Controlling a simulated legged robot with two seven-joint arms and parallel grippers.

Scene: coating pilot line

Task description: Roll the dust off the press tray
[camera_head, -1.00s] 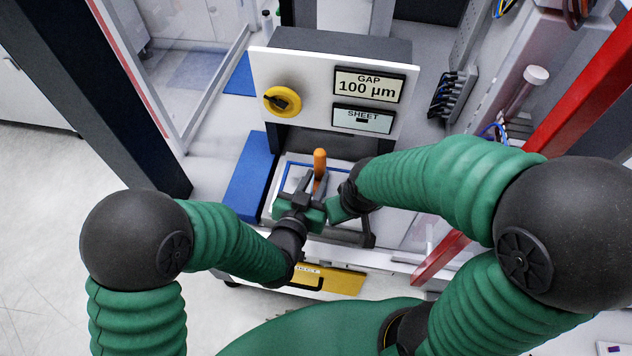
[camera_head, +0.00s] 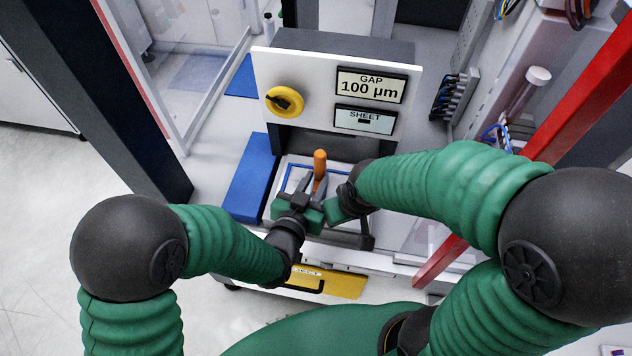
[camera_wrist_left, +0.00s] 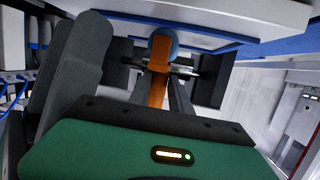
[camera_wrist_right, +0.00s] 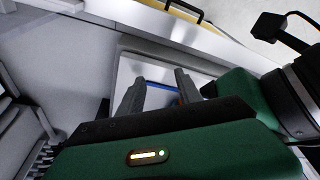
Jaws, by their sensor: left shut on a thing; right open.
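The orange handle of the roller (camera_head: 320,162) stands up between the fingers of my left gripper (camera_head: 312,187), which is shut on it. In the left wrist view the orange handle (camera_wrist_left: 158,88) runs to a metal rod and dark parts; the roller's underside is hard to make out. The pale press tray (camera_head: 278,190), with a blue outline inside, lies beneath both grippers and is largely covered. My right gripper (camera_wrist_right: 158,88) is open with nothing between its fingers, over the tray (camera_wrist_right: 135,66) and close beside the left gripper. I cannot tell whether the roller touches the tray.
A yellow panel (camera_head: 335,282) is below the front edge. A red post (camera_head: 570,105) rises at right.

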